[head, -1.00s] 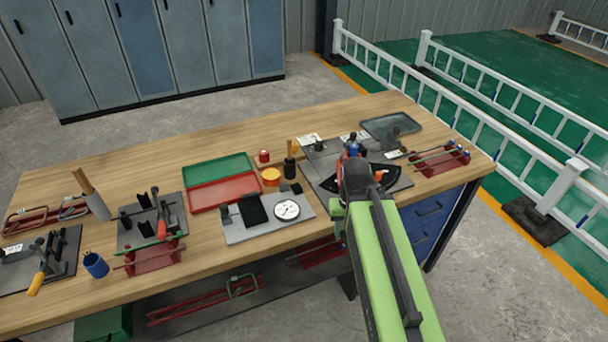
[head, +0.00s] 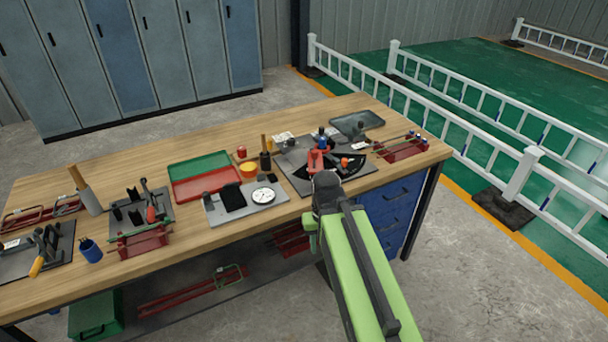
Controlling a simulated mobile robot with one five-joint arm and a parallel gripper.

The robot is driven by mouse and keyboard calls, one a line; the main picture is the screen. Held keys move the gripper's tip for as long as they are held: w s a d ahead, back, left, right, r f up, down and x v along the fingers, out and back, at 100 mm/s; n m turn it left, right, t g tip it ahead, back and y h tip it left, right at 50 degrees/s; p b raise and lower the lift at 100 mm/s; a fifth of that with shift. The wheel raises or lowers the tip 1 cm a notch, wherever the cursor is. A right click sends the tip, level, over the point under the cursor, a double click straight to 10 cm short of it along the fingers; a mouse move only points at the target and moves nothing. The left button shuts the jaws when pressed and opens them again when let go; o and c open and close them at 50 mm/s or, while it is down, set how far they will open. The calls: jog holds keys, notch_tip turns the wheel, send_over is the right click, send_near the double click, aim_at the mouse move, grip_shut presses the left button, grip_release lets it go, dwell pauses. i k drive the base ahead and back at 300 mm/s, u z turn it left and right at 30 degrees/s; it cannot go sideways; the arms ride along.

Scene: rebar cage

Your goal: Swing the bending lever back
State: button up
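The bending station is a grey plate (head: 290,159) at the right part of the bench. It carries a dark quadrant (head: 352,169), a blue-topped post (head: 323,143) and a small orange-red knob (head: 344,161). A red upright piece (head: 315,161) stands by the quadrant; I cannot tell whether it is the bending lever's handle. My gripper (head: 326,188) is at the plate's front edge, just in front of the red piece. My dark wrist hides its fingers, so its opening and any contact are hidden.
The wooden bench (head: 130,270) also holds green and red trays (head: 205,184), a round white dial (head: 263,196) and a red rack with rods (head: 403,151) at right. Blue drawers (head: 393,213) are below. White railing (head: 470,140) stands beyond the right end.

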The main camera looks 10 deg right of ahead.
aim_at(315, 165)
jog(key=u, duration=0.1)
jog(key=k, duration=0.4)
jog(key=z, duration=0.25)
jog(key=i, duration=0.9)
jog(key=u, duration=1.7)
jog(key=k, duration=0.9)
jog(key=z, duration=0.3)
jog(key=i, duration=0.5)
jog(key=u, duration=0.05)
